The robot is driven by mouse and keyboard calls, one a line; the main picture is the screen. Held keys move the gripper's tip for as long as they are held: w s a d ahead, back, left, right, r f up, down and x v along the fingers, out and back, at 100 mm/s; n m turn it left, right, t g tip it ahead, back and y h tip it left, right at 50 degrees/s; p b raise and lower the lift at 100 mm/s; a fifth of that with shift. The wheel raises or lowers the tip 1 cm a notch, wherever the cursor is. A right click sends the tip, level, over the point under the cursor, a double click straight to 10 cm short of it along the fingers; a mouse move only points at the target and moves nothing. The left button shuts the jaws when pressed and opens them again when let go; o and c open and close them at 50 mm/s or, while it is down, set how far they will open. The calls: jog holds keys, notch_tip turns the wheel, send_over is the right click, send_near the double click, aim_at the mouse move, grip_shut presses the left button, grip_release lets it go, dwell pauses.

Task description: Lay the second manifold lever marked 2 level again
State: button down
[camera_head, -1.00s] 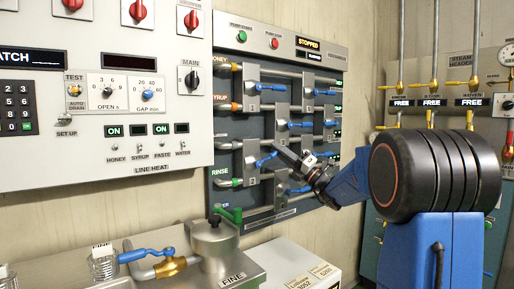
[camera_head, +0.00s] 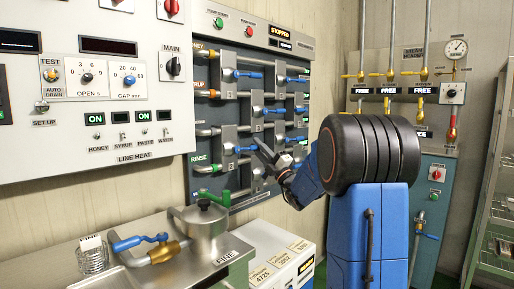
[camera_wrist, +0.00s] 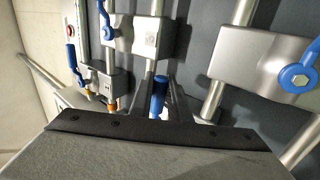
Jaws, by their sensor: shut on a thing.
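The manifold panel (camera_head: 203,131) carries several blue levers on grey valve blocks. The lever in the lower left column (camera_head: 240,149), just above the RINSE row, lies about level in the head view. The number on it is too small to read. My gripper (camera_head: 262,150) is at the right end of this lever, with its fingers against the panel side. In the wrist view a blue lever handle (camera_wrist: 158,97) stands between the fingers, and my gripper (camera_wrist: 166,100) is shut on it. The fingertips are partly hidden behind the dark gripper body.
Other blue levers, such as the top left one (camera_head: 247,74) and the middle one (camera_head: 274,110), lie level close by.

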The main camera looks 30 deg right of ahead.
jog(key=c, duration=1.7)
grip_release()
jog(key=shift+o, duration=0.2)
jog(key=shift+s+f, duration=0.1)
jog(key=v, duration=1.7)
jog(key=shift+f, duration=0.1)
